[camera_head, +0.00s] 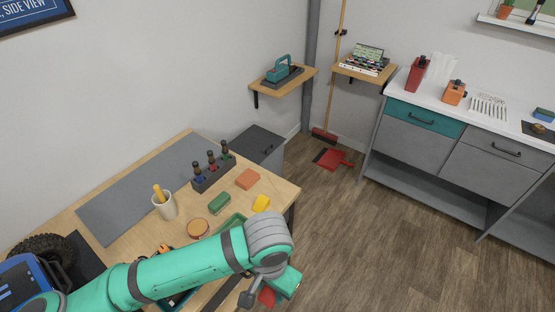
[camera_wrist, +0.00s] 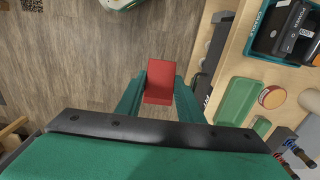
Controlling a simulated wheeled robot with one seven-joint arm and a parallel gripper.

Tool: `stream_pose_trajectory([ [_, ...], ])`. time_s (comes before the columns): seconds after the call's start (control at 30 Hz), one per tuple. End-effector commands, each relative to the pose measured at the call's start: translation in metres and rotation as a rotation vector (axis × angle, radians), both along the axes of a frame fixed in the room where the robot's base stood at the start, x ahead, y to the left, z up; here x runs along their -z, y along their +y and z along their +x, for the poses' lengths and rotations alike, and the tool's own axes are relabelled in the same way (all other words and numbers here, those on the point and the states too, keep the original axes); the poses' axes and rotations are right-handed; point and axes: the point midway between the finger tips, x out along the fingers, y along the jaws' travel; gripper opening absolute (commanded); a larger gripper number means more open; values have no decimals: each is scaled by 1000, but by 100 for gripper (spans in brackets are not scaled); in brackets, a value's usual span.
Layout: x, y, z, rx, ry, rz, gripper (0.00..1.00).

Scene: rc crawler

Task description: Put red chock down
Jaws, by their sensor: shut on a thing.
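The red chock (camera_wrist: 159,82) is a red block held between the two green fingers of my gripper (camera_wrist: 158,98) in the wrist view. My gripper is shut on it. In the wrist view the wood floor shows beneath the chock, and the table edge lies to its right. In the head view only a small red part of the chock (camera_head: 267,296) shows beside my gripper (camera_head: 280,288), off the right side of the workbench (camera_head: 130,240). My arm hides the rest.
The workbench carries a green tray (camera_wrist: 237,100), an orange block (camera_head: 248,179), a green block (camera_head: 219,203), a yellow piece (camera_head: 261,203), a rack of screwdrivers (camera_head: 212,176) and a cup (camera_head: 164,206). A grey mat (camera_head: 140,190) lies mostly bare. Floor to the right is open.

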Motion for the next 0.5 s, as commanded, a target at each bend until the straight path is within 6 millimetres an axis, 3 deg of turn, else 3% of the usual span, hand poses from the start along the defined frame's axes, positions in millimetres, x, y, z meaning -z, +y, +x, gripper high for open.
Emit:
stream_pose_trajectory([
  [0.27,26,-9,38,-99,3,-2,9],
  [0.5,68,-15,82,-230,7,-2,9],
])
